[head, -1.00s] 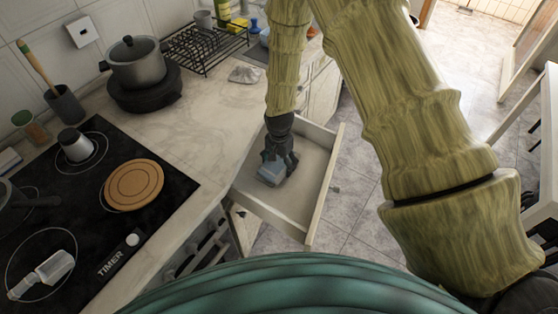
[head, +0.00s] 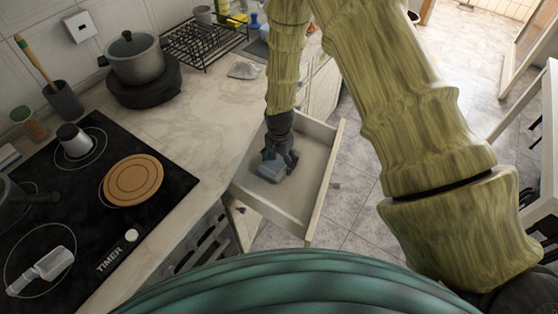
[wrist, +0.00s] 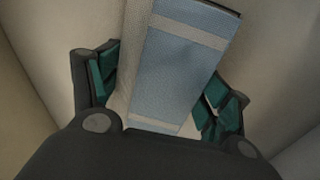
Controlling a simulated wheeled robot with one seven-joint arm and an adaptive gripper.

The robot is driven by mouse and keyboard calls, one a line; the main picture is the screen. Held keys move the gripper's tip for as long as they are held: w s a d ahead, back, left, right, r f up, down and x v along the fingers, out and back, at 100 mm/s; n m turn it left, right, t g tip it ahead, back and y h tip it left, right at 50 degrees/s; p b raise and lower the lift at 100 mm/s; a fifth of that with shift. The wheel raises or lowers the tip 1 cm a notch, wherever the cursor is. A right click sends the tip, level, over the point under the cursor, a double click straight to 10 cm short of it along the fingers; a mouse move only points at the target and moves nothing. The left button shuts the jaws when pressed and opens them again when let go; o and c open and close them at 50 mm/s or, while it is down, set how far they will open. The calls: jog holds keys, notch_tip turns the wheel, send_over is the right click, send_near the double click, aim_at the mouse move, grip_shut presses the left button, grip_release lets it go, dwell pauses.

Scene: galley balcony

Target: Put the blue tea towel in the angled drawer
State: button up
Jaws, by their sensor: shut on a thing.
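The blue tea towel (wrist: 178,68), folded, with pale stripes, lies between the two fingers of my gripper (wrist: 160,98) in the wrist view. In the head view the towel (head: 271,172) shows small and blue-grey at my gripper (head: 279,157), within the outline of the open angled drawer (head: 312,190). My gripper is shut on the towel and points down inside the drawer walls. Whether the towel touches the drawer floor I cannot tell.
The counter (head: 190,130) borders the drawer on the left, with a hob (head: 75,220), a wooden disc (head: 134,180) and a pot (head: 135,62). A dish rack (head: 205,40) stands at the back. Tiled floor (head: 365,205) is open to the right.

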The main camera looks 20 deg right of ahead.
jog(key=shift+f, duration=0.25)
jog(key=o, duration=1.2)
jog(key=shift+c, duration=0.2)
jog(key=shift+r+p, duration=0.85)
jog(key=shift+r, duration=0.65)
jog(key=shift+r+p, duration=1.25)
jog(key=shift+r, duration=0.75)
jog(key=shift+r, duration=0.1)
